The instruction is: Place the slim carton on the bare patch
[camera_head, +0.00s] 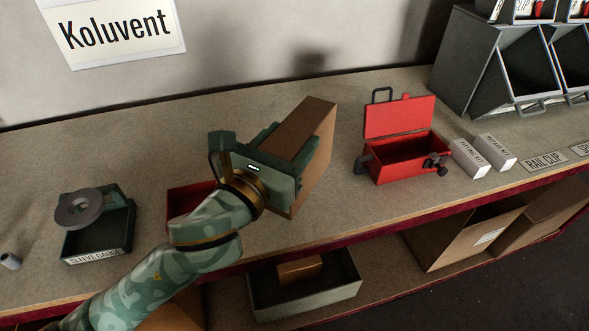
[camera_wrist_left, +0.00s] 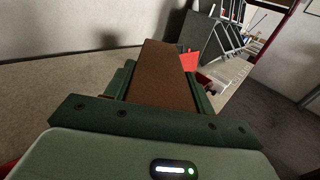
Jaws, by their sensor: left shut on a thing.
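The slim carton (camera_head: 312,150) is a plain brown, tall narrow box, tilted in the head view. My left gripper (camera_head: 287,158) is shut on it, with green fingers along its sides. The carton also shows between the fingers in the left wrist view (camera_wrist_left: 160,80). I cannot tell whether its lower end touches the bench. No marked patch is visible; bare bench top (camera_head: 345,205) shows between the carton and the red toolbox, and more lies behind the carton. My right gripper is not in view.
An open red toolbox (camera_head: 405,165) stands right of the carton, with two white kit boxes (camera_head: 468,158) beside it. A partly hidden red object (camera_head: 188,197) lies behind my left arm. A dark tray (camera_head: 98,232) with a grey ring stands left. Grey bins (camera_head: 490,70) stand at right.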

